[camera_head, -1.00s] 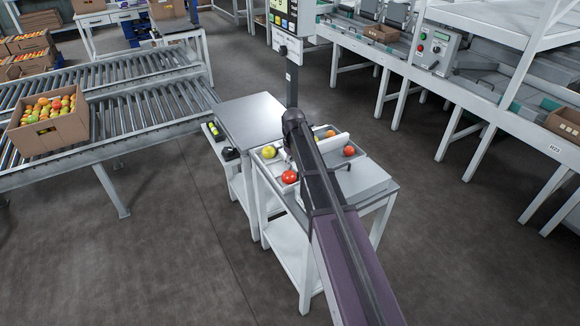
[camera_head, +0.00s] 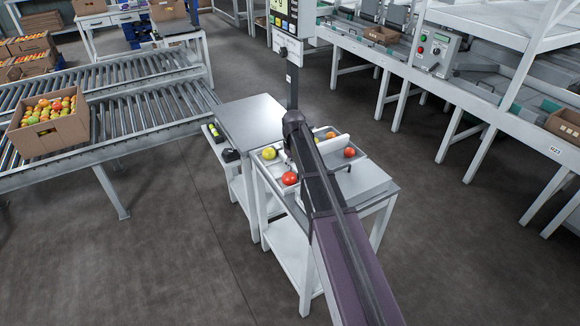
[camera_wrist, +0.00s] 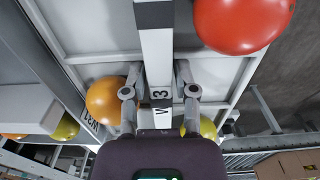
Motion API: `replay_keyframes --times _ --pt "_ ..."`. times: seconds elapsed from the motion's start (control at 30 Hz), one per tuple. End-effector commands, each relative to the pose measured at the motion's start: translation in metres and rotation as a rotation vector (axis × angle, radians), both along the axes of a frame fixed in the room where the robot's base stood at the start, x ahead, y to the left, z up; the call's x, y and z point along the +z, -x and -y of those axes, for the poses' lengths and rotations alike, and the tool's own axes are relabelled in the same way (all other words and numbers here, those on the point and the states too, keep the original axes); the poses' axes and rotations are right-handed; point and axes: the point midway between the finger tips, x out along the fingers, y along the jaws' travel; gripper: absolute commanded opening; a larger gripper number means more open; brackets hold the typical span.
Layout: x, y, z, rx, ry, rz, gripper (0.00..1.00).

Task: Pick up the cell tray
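The cell tray (camera_head: 358,160) is a pale, shallow tray with a white raised bar across its middle. It lies on the nearer small white table and holds several red, orange and yellow-green tomatoes. In the wrist view the tray's bar (camera_wrist: 157,45) carries dark marks and runs between the two fingers of my gripper (camera_wrist: 159,75). One finger is close on each side of the bar; contact is too fine to make out. A red tomato (camera_wrist: 243,20) and an orange tomato (camera_wrist: 106,101) lie in cells beside the fingers. In the head view my arm hides my gripper and part of the tray.
The nearer table (camera_head: 380,200) has a bare strip at its right. A second small table (camera_head: 248,117) with an empty top adjoins behind it, by a screen post (camera_head: 291,85). A roller conveyor (camera_head: 150,115) with a tomato box (camera_head: 72,132) stands left. Open floor lies right.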

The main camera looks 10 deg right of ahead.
Motion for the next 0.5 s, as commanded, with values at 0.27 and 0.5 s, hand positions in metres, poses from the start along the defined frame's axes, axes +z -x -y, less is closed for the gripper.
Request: replay_keyframes --times 0.27,0.5 --pt "-0.0013 0.0000 0.0002 0.000 0.000 0.000 0.07" --pt "-0.0013 0.0000 0.0003 0.000 0.000 0.000 0.00"
